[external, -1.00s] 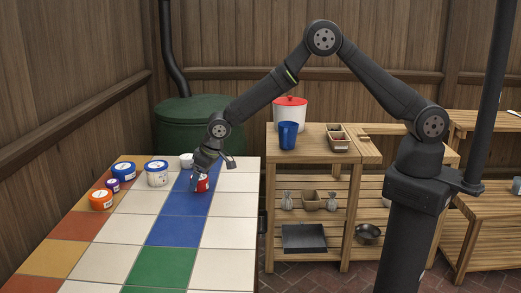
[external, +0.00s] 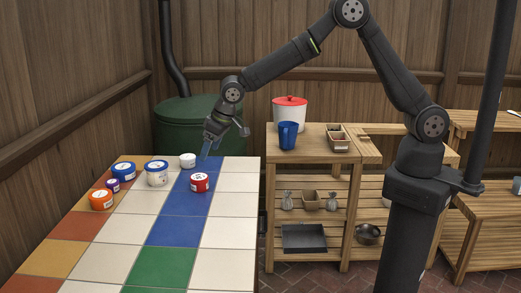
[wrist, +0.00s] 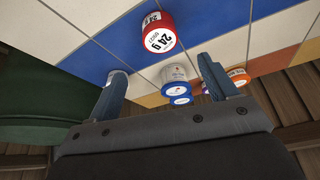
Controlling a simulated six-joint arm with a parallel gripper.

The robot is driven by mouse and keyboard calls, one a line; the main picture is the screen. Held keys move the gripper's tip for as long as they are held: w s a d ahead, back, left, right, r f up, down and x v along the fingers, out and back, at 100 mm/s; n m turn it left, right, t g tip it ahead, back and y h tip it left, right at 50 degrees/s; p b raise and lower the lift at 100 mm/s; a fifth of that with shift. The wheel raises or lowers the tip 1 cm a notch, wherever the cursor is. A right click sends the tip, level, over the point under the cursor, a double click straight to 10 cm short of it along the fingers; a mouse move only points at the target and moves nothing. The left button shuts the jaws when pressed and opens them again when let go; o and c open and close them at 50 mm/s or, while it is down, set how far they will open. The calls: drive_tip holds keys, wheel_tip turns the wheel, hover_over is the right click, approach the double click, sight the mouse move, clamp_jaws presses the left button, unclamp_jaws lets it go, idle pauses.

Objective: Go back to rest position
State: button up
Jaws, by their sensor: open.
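My gripper (external: 224,143) is open and empty above the far end of the tiled table (external: 220,232). A small red tub with a white label (external: 200,182) stands upright on the blue tile strip, below my gripper and apart from it. In the wrist view the red tub (wrist: 158,33) shows its "24 g" label beyond the open fingers (wrist: 163,85).
Left of the red tub stand a small white tub (external: 187,160), a white and blue tub (external: 157,173), a blue tub (external: 123,171), a purple tub (external: 112,185) and an orange tub (external: 101,200). A wooden shelf holds a blue mug (external: 288,135) and a red-lidded pot (external: 290,112). The near tiles are clear.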

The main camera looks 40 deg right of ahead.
sight(200, 177)
idle(0.3)
drive_tip(key=x, duration=1.2)
drive_tip(key=shift+f, duration=0.15)
drive_tip(key=shift+r, duration=1.35)
